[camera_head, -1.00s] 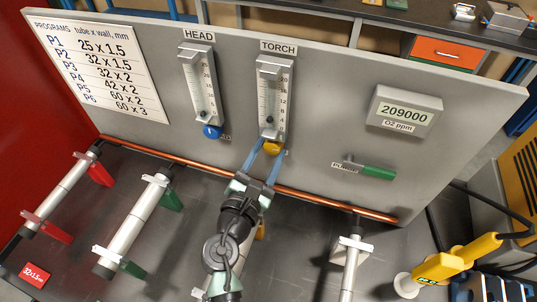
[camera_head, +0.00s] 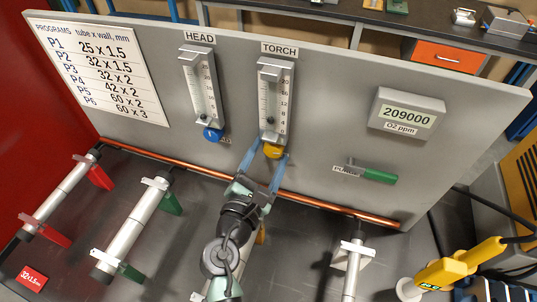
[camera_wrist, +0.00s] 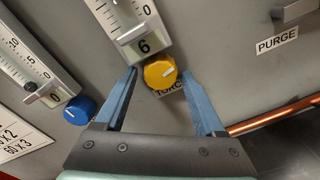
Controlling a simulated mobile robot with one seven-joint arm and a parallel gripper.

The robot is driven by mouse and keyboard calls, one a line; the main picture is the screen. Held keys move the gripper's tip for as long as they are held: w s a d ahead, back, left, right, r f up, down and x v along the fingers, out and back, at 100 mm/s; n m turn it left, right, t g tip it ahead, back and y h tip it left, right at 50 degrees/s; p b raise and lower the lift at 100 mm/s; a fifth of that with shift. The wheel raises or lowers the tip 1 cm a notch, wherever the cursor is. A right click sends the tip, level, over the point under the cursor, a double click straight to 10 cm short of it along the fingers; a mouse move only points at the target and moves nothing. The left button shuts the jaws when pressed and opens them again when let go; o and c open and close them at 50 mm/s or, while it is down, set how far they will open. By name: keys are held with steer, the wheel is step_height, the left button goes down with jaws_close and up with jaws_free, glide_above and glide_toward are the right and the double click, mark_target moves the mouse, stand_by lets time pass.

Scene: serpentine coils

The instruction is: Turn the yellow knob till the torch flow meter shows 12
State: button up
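The yellow knob (camera_head: 272,151) sits below the torch flow meter (camera_head: 273,98) on the grey panel. It also shows in the wrist view (camera_wrist: 160,71), with a white mark on its face. The dark float sits low in the torch tube. My gripper (camera_head: 265,152) is open. In the wrist view its blue fingers (camera_wrist: 160,76) stand on the left and right of the knob, with a visible gap on each side. I cannot tell how far the tips reach along the knob.
The head flow meter (camera_head: 201,87) with its blue knob (camera_head: 212,134) is left of the torch meter. A green purge handle (camera_head: 379,177) and an O2 display (camera_head: 406,114) reading 209000 are to the right. A copper tube (camera_head: 320,202) runs below the knob.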

steer(key=shift+o, duration=0.2)
steer(key=shift+s+a+f, duration=0.1)
steer(key=shift+s, duration=0.15)
steer(key=b+v, duration=0.2)
steer(key=v, duration=0.9)
steer(key=shift+s+a+b, duration=0.2)
steer(key=shift+s+b, duration=0.15)
steer(key=shift+s, duration=0.35)
steer(key=w+d+n+p, duration=0.1)
steer(key=w+n+p, duration=0.1)
steer(key=w, duration=0.2)
steer(key=w+d+n+p, duration=0.2)
steer(key=w+p, duration=0.1)
steer(key=w, duration=0.1)
steer(key=w+d+n+p, duration=0.2)
steer(key=w, duration=0.2)
steer(key=shift+w+n+t+p, duration=0.3)
steer(key=shift+w+n+p, duration=0.05)
steer(key=shift+n, duration=0.05)
steer(key=shift+a, duration=0.1)
